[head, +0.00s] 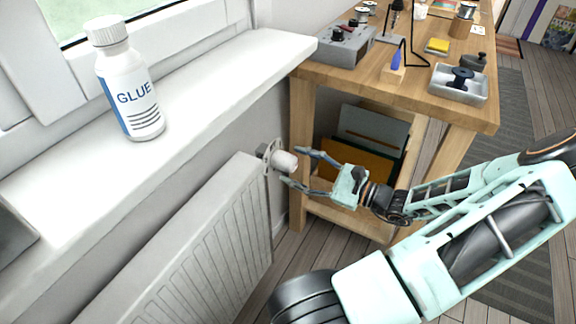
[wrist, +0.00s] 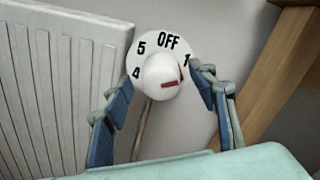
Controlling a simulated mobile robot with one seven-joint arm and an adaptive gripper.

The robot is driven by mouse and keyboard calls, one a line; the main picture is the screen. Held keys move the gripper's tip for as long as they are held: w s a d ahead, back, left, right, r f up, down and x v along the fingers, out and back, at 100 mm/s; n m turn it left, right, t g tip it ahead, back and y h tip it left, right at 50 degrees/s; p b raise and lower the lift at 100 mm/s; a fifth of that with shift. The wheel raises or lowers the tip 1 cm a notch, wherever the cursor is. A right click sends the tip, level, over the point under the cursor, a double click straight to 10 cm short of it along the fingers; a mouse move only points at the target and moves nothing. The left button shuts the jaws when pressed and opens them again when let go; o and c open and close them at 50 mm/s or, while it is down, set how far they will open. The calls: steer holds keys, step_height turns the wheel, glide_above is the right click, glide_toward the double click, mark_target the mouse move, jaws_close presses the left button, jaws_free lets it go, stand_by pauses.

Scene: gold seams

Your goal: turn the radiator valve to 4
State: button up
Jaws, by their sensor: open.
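The radiator valve has a white round knob (head: 284,160) at the upper right end of the white radiator (head: 190,245). In the wrist view the knob (wrist: 158,76) sits before a white dial (wrist: 153,47) marked OFF at the top, 5 and 4 on the left, and 1 on the right. Red marks show on the knob's front and right side, the side one towards the 1. The lower dial is hidden. My gripper (head: 295,167) is open, its blue-grey fingers (wrist: 160,87) on either side of the knob, with gaps visible in the wrist view.
A white windowsill (head: 215,75) with a glue bottle (head: 128,85) runs above the radiator. A wooden workbench (head: 405,80) with tools stands close behind my gripper, its leg (wrist: 262,75) right of the valve. Folders (head: 365,158) stand on its lower shelf.

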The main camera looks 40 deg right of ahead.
steer(key=shift+x, duration=1.4)
steer(key=shift+c, duration=0.4)
steer(key=c, duration=1.1)
steer(key=shift+r+m+p, duration=0.15)
steer(key=shift+m+p, duration=0.15)
